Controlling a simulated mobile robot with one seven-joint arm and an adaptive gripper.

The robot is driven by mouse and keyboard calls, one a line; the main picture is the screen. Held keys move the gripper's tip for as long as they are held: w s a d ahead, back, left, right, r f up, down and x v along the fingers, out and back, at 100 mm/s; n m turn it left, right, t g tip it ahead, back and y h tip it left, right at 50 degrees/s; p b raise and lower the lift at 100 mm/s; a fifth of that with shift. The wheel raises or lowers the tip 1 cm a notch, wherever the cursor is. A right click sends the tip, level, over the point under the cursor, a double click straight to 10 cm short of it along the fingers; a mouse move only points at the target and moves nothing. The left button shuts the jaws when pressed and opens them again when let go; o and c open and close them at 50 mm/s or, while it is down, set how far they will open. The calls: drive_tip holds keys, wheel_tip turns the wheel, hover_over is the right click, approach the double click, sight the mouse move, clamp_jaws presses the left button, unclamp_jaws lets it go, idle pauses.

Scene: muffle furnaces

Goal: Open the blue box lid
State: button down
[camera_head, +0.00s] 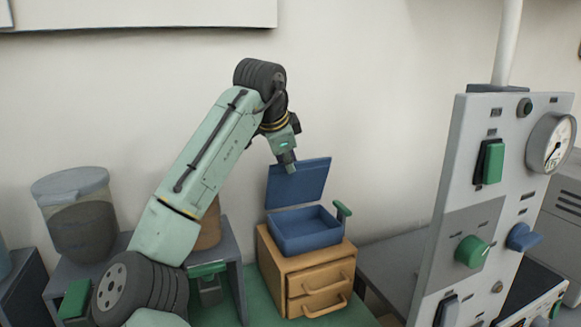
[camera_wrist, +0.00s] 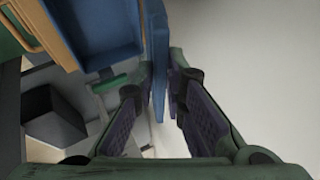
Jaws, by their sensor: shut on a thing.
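The blue box (camera_head: 306,234) sits on top of a small wooden drawer cabinet, and its inside shows empty. Its blue lid (camera_head: 298,184) stands raised, close to upright, at the back of the box. My gripper (camera_head: 288,166) is at the lid's upper edge. In the wrist view, my gripper (camera_wrist: 165,82) is shut on the lid (camera_wrist: 158,50), with one finger on each side of the panel. The box (camera_wrist: 104,30) shows at the upper left of that view. In the head view the fingertips are small and partly hidden.
The wooden drawer cabinet (camera_head: 272,262) stands on a green surface. A control panel (camera_head: 461,205) with knobs and a gauge stands at the right. A lidded container (camera_head: 82,232) is at the left. The pale wall behind the lid is bare.

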drive_tip(key=shift+w+a+r, duration=0.2)
drive_tip(key=shift+w+a, duration=0.05)
drive_tip(key=shift+w, duration=0.2)
drive_tip(key=c, duration=1.7)
unclamp_jaws()
drive_tip(key=v, duration=1.2)
drive_tip(key=shift+f, duration=0.1)
